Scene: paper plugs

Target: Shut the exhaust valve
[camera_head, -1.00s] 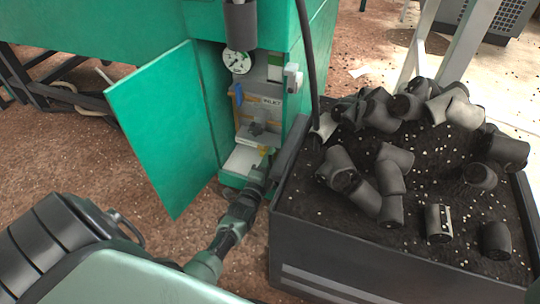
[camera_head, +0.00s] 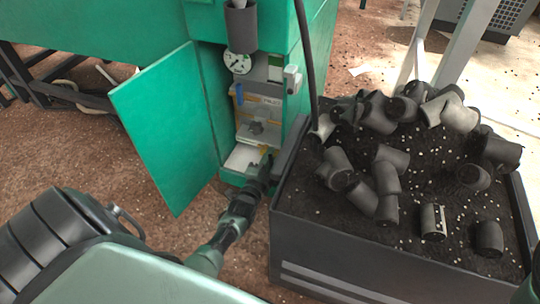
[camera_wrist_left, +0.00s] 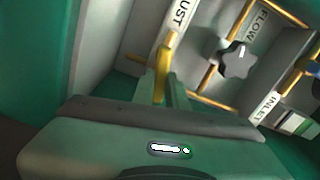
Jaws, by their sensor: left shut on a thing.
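The exhaust valve's yellow lever (camera_wrist_left: 166,55) stands upright in the left wrist view, beside a label of which "UST" (camera_wrist_left: 182,18) can be read. My left gripper (camera_wrist_left: 165,92) is shut on the lever's lower part. In the head view the left gripper (camera_head: 266,162) reaches into the open green cabinet, low at its right side, and mostly hides the lever. My right gripper is not in view.
A dark knob (camera_wrist_left: 238,59) sits by the "FLOW" label, right of the lever. The open green door (camera_head: 165,130) stands left of the cabinet. A dark bin (camera_head: 350,255) of grey pipe pieces stands close on the right. A pressure gauge (camera_head: 238,63) is above.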

